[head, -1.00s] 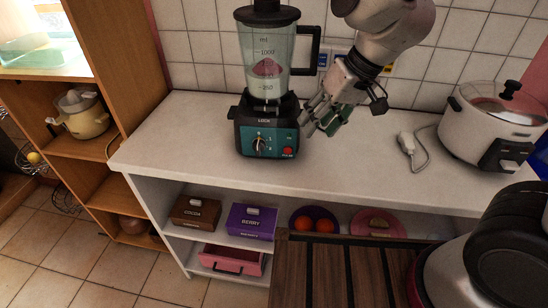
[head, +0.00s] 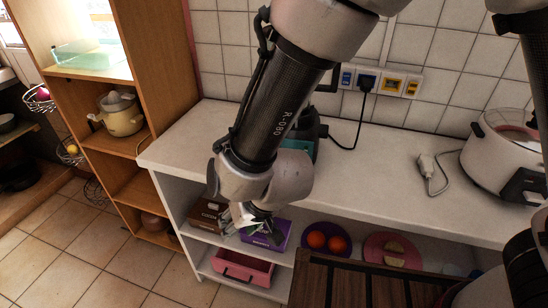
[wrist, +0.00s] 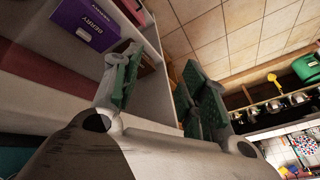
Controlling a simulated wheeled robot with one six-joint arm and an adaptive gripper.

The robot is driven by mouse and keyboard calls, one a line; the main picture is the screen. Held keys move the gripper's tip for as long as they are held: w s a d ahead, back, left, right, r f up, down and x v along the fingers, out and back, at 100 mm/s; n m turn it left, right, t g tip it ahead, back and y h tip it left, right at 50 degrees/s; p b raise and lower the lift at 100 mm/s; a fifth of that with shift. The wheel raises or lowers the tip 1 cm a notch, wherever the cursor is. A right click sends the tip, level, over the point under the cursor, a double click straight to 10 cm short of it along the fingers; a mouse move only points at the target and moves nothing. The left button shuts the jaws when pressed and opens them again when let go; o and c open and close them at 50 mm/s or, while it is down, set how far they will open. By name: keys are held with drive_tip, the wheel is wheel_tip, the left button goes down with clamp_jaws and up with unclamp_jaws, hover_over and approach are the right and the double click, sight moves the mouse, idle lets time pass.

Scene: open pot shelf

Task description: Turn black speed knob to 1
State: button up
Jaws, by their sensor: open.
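The blender shows only as a strip of its teal and black base (head: 303,140) on the counter. My arm covers most of it in the head view, and its black speed knob and dial are hidden. My gripper (head: 255,225) hangs low, in front of the open shelf below the counter and near the purple berry box. In the wrist view my gripper (wrist: 158,88) is open, its two green-padded fingers apart with nothing between them. The knob is not seen in the wrist view either.
The purple berry box (head: 272,236) and brown cocoa box (head: 207,214) stand on the shelf, above a pink drawer (head: 242,268). A white cooker (head: 505,152) and loose white plug (head: 427,165) are on the counter. A black plug (head: 366,82) sits in the wall socket. The counter's middle is clear.

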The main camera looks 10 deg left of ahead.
drive_tip(key=w+a+f+m+t, duration=0.2)
drive_tip(key=w+a+t, duration=0.1)
drive_tip(key=a+t, duration=0.1)
drive_tip(key=w+d+r+m+t+h, duration=0.4)
drive_tip(key=d+r+m+t+h, duration=0.15)
drive_tip(key=d+r+t, duration=0.5)
drive_tip(key=shift+t, duration=0.85)
drive_tip(key=w, duration=0.2)
drive_tip(key=w+a, duration=0.1)
drive_tip(key=w, duration=0.4)
drive_tip(key=shift+w+a+r, duration=0.15)
drive_tip(key=shift+w+a, duration=0.1)
drive_tip(key=shift+a, duration=0.05)
drive_tip(key=c, duration=0.8)
